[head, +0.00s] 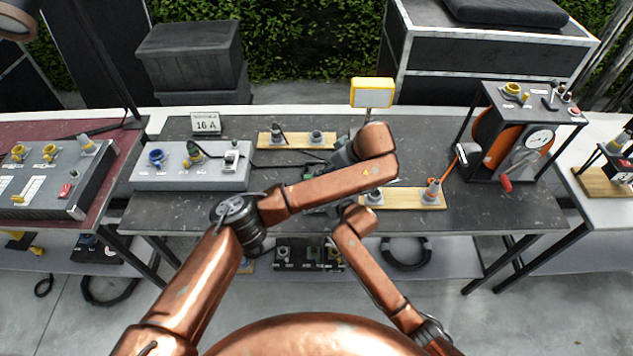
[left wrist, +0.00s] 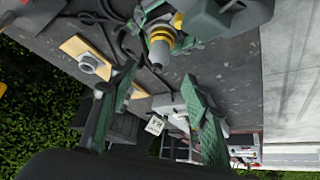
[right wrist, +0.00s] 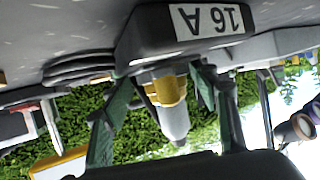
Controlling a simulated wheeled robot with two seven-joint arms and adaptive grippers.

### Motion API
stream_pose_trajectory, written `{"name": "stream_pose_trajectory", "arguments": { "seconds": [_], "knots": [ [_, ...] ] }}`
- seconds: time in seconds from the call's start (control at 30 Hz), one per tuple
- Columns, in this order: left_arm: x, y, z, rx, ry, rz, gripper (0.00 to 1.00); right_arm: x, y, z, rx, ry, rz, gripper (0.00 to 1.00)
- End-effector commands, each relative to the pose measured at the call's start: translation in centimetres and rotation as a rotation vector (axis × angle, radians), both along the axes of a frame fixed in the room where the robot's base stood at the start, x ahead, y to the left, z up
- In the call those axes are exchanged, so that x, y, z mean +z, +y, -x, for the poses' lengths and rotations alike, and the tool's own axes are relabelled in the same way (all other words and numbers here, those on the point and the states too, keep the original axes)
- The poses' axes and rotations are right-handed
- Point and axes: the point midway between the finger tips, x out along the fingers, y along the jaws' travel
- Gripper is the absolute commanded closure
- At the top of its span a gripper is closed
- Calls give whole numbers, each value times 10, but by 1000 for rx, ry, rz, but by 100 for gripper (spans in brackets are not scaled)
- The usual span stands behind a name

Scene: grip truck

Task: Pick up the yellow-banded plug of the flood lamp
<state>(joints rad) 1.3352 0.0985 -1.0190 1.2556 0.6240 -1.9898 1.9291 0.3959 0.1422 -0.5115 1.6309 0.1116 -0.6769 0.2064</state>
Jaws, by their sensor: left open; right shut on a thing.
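The yellow-banded plug (right wrist: 172,98) shows in the right wrist view, grey with a yellow band, between the green fingers of my right gripper (right wrist: 160,90). It also shows in the left wrist view (left wrist: 161,42), end-on, held above the table. My left gripper (left wrist: 160,105) is open and empty, its fingers apart below the plug in that picture. In the head view my arms hide the plug, and the grippers are close together over the table's middle. The yellow flood lamp (head: 372,93) stands at the table's back.
A grey socket panel (head: 191,178) lies at the left of the dark table. Wooden boards with connectors lie at the back (head: 297,147) and front right (head: 405,204). An orange cable reel (head: 500,140) in a black frame stands at right. A 16 A sign (head: 206,122) stands behind the panel.

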Motion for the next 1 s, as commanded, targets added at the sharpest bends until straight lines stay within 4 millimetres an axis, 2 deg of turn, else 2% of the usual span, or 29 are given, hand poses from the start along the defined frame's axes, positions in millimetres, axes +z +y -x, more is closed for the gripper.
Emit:
{"name": "stream_pose_trajectory", "arguments": {
  "seconds": [0.13,0.4,0.57,0.83,1.0],
  "knots": [
    [-12,1,-4,-5,4,10,56,-4,-4,0,-4,4,10,99],
    [-33,16,-15,-1,3,0,56,-5,-3,0,-3,5,11,99],
    [-41,19,-19,-3,2,0,56,-5,-3,0,-3,6,11,99],
    [-71,34,-35,-1,3,0,56,-6,-3,0,-3,6,11,99],
    [-81,37,-40,-4,2,2,56,-6,-3,0,-3,8,11,99]
  ]
}}
